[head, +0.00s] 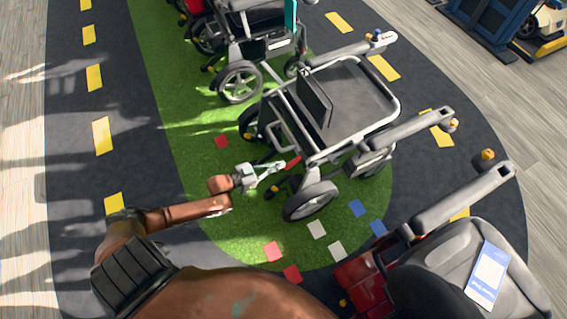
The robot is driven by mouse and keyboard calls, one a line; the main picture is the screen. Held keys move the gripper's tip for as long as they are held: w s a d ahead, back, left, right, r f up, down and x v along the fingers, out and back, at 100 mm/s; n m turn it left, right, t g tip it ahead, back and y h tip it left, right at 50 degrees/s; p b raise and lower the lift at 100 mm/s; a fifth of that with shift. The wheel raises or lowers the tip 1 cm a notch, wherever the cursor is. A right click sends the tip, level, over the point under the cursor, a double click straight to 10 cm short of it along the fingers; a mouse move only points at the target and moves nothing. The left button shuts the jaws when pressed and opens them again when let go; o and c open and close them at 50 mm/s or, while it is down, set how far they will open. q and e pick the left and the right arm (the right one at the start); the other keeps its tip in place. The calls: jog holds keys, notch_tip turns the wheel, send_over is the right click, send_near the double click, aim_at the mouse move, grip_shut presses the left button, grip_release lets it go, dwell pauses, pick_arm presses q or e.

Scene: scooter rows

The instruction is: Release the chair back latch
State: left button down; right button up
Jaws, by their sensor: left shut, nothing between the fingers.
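A wheelchair (352,97) with a grey seat and silver frame stands in the middle of the head view. A dark panel (314,96) stands up at its left side and may be the chair back. A small red piece (293,162) shows by the lower left of the frame; I cannot tell whether it is the latch or a patch on the floor. My left gripper (277,169) is shut and empty, its fingertips close to this red piece. I cannot tell whether they touch it. My right gripper is not in view.
A dark scooter seat (455,275) with a blue and white card (488,276) is at the lower right. Another wheelchair (262,45) stands at the top. Coloured squares lie on the green strip (185,110). The dark floor on the left is clear.

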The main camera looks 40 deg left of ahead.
pick_arm(q)
jog(key=v, duration=0.7)
jog(key=shift+s+a+r, duration=0.2)
jog(key=shift+s+r, duration=0.05)
jog(key=shift+r, duration=0.05)
